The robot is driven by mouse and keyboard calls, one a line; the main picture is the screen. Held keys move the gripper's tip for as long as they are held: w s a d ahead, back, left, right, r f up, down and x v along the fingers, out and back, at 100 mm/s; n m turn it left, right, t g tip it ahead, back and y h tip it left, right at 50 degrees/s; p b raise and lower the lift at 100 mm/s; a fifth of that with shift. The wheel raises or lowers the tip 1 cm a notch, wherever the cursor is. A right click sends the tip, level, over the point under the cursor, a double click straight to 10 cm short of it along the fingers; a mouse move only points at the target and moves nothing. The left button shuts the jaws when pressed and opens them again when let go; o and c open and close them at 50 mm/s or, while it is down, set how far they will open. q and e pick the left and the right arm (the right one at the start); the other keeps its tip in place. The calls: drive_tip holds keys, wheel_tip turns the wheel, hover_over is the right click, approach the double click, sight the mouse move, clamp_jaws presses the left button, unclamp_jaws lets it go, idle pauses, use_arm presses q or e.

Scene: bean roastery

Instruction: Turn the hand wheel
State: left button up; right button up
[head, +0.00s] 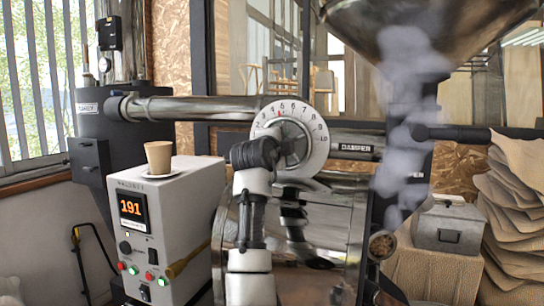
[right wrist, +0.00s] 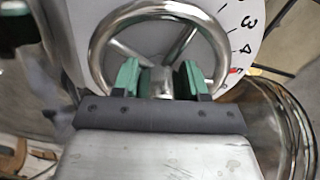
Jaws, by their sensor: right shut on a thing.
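The hand wheel is a chrome ring with spokes in front of a white numbered dial (head: 316,152). In the right wrist view the wheel (right wrist: 158,9) fills the top middle, with the dial (right wrist: 232,20) behind it. A small red mark shows by the dial's edge near the 5. My right gripper (right wrist: 160,82) has green pads and is shut on a metal part of the wheel near its middle; I cannot tell whether it is hub or spoke. In the head view my right arm hides much of the wheel and the fingertips. My left gripper is not in view.
A horizontal pipe labelled DAMPER (head: 356,148) runs behind the dial. Smoke rises before the hopper (head: 425,20). A grey metal box (head: 446,228) and stacked sacks (head: 515,215) stand right.

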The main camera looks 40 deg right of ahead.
drive_tip(key=shift+f+m+b, duration=0.15)
drive_tip(key=shift+m+b, duration=0.15)
drive_tip(key=shift+m, duration=0.6)
drive_tip(key=m, duration=0.2)
drive_tip(key=shift+m, duration=0.3)
drive_tip(key=m, duration=0.2)
drive_tip(key=shift+m, duration=0.7)
drive_tip(key=o, duration=1.3)
drive_tip(key=shift+s+r, duration=0.1)
drive_tip(key=shift+r, duration=0.1)
drive_tip(key=shift+m, duration=0.3)
